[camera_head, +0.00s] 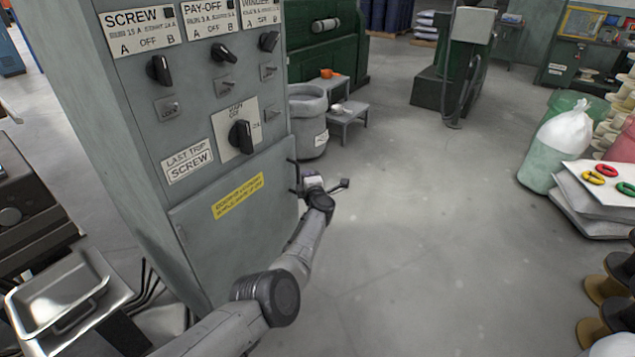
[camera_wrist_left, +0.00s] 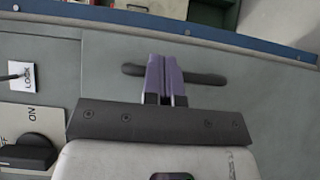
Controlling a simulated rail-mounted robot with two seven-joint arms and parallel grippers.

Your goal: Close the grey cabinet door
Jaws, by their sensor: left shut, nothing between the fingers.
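The grey cabinet door (camera_head: 230,225) is the lower panel of a tall grey control cabinet (camera_head: 180,95), with a yellow label on it. It looks close to flush in the head view; I cannot tell if a small gap remains. A dark bar handle (camera_wrist_left: 205,78) shows on a grey panel in the left wrist view, and at the door's right edge in the head view (camera_head: 294,178). My left gripper (camera_head: 305,181) is at that handle. Its purple fingers (camera_wrist_left: 164,75) are shut with nothing between them and overlap the handle's middle; contact is unclear. My right gripper is out of view.
Switches (camera_head: 240,137) and labels sit above the door. A grey bin (camera_head: 308,120) and a small step stool (camera_head: 347,112) stand behind the cabinet's right side. A metal tray (camera_head: 60,300) is at lower left.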

